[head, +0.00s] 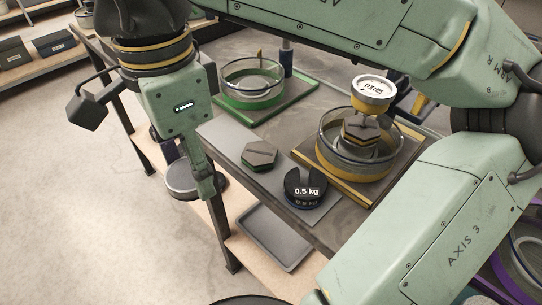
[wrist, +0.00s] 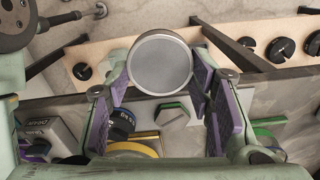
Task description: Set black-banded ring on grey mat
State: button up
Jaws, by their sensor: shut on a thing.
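My gripper (head: 200,178) is shut on a round piece, the black-banded ring (head: 180,178), with a flat grey face and a dark side. In the wrist view the ring (wrist: 160,63) sits between the purple-padded fingers of my gripper (wrist: 160,80), with a pale rim around its grey face. It hangs off the left edge of the bench, apart from the mat. The grey mat (head: 228,137) lies on the bench, to the right of the ring. A hexagonal block (head: 260,154) with a green edge and a black 0.5 kg slotted weight (head: 304,188) are on it.
A green-banded glass dish (head: 252,88) stands on a green-edged tray behind the mat. A yellow-banded dish (head: 355,150) with hexagonal pieces and a dial gauge (head: 372,88) stands right. A grey tray (head: 273,238) is on the lower shelf. The mat's back left part is bare.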

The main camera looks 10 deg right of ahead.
jog(key=p, duration=0.4)
send_over(228, 130)
jog(key=s, duration=0.1)
jog(key=shift+a+f, duration=0.2)
jog(key=shift+f, duration=0.45)
jog(key=shift+w+d, duration=0.15)
jog(key=shift+w, duration=0.4)
notch_tip(228, 130, down, 3)
jog(key=shift+s+r+p, duration=0.1)
jog(key=shift+p, duration=0.35)
jog(key=shift+f, duration=0.5)
jog(key=shift+f, duration=0.15)
jog(key=o, duration=1.3)
notch_tip(228, 130, up, 12)
jog(key=b, duration=0.1)
jog(key=shift+r, duration=0.2)
